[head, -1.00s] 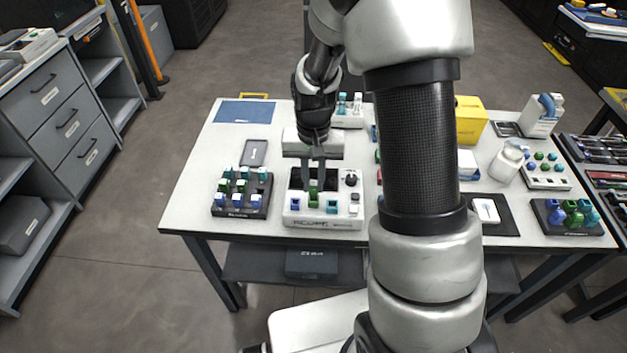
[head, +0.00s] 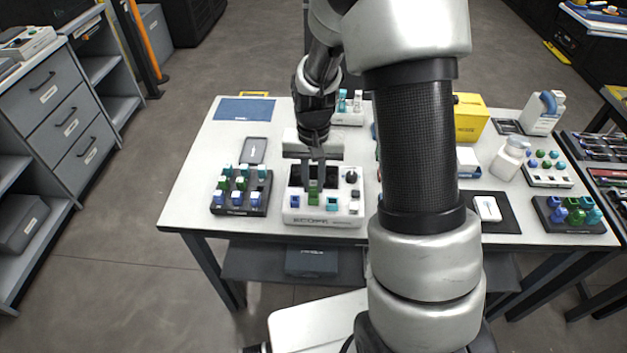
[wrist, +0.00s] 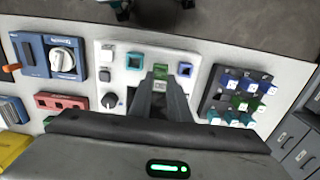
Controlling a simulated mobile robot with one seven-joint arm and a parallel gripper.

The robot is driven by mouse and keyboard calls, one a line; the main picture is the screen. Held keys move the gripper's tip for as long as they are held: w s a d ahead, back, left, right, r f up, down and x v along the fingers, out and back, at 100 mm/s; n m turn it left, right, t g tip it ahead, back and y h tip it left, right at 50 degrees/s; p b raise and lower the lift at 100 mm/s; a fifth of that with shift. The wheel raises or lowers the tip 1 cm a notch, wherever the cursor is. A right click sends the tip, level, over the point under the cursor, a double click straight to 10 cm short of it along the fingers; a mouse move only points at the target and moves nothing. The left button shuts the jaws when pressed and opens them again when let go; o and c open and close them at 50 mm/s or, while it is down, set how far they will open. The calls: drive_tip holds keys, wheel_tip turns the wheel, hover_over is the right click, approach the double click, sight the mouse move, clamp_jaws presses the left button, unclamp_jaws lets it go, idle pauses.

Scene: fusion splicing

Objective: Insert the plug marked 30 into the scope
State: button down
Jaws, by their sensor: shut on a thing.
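The scope is a white box with a dark screen, a knob and a front row of coloured sockets; it stands on the table in the head view (head: 345,219) and shows in the wrist view (wrist: 121,60). A green plug (wrist: 160,71) is between the tips of my gripper (wrist: 163,83), at the green position between the teal and blue sockets. My gripper (head: 314,184) is shut on this plug, pointing down over the scope. The plug also shows in the head view (head: 314,198). Its marking is not legible, and how deep it sits cannot be told.
A dark rack (head: 240,209) with blue, green and teal plugs stands left of the scope. A blue device with a white dial (wrist: 63,58) is on the scope's other side. A small dark tray (head: 254,150) lies behind the rack. The table's front edge is close.

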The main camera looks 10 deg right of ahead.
drive_tip(key=shift+f+b, duration=0.55)
drive_tip(key=shift+f, duration=0.15)
idle(0.6)
drive_tip(key=c, duration=1.6)
unclamp_jaws()
drive_tip(key=shift+r+p, duration=2.15)
drive_tip(key=shift+r, duration=0.85)
drive_tip(key=s+r+n+t+p, duration=0.15)
drive_tip(key=s+r, duration=0.35)
drive_tip(key=r, duration=0.7)
drive_tip(key=s+r+n+t+p, duration=0.15)
drive_tip(key=s+r, duration=0.35)
drive_tip(key=r, duration=0.6)
drive_tip(key=s+r+t, duration=0.1)
drive_tip(key=s+r, duration=0.1)
drive_tip(key=s+r+p, duration=0.1)
drive_tip(key=s+r, duration=0.1)
drive_tip(key=s, duration=0.1)
drive_tip(key=s+r+t, duration=0.1)
drive_tip(key=s+r, duration=0.1)
drive_tip(key=s, duration=0.1)
drive_tip(key=shift+s+r+n+t+p, duration=0.1)
drive_tip(key=shift+s+n+t+p, duration=0.1)
drive_tip(key=shift+n+t+p, duration=0.15)
